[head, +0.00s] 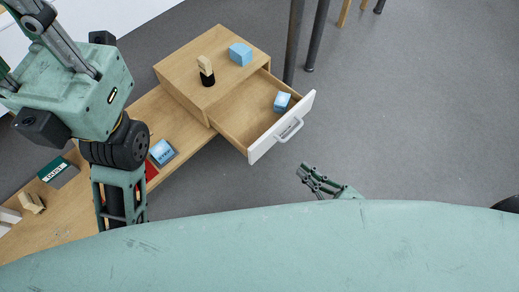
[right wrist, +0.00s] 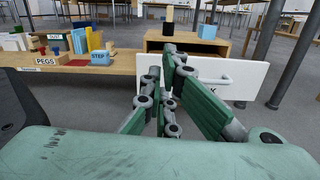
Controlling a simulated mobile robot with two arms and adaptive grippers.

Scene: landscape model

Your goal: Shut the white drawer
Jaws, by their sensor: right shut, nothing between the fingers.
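The white drawer (head: 282,127) stands pulled out of a wooden cabinet (head: 183,80), with its wooden inside showing and a small blue block (head: 282,101) in it. Its white front has a light handle (head: 291,130). In the right wrist view the white drawer front (right wrist: 243,77) is partly hidden behind my fingers. My right gripper (head: 303,170) is shut and empty, in front of the drawer and apart from the handle in the head view. My left arm comes in at the upper left of the head view; its fingertips are not in view.
A blue block (head: 240,54) and a black-and-tan peg (head: 205,72) stand on the cabinet. The wooden bench (head: 75,220) extends left with a blue box (head: 162,152) and other small items. Dark posts (head: 293,40) rise behind. Grey floor right of the drawer is clear.

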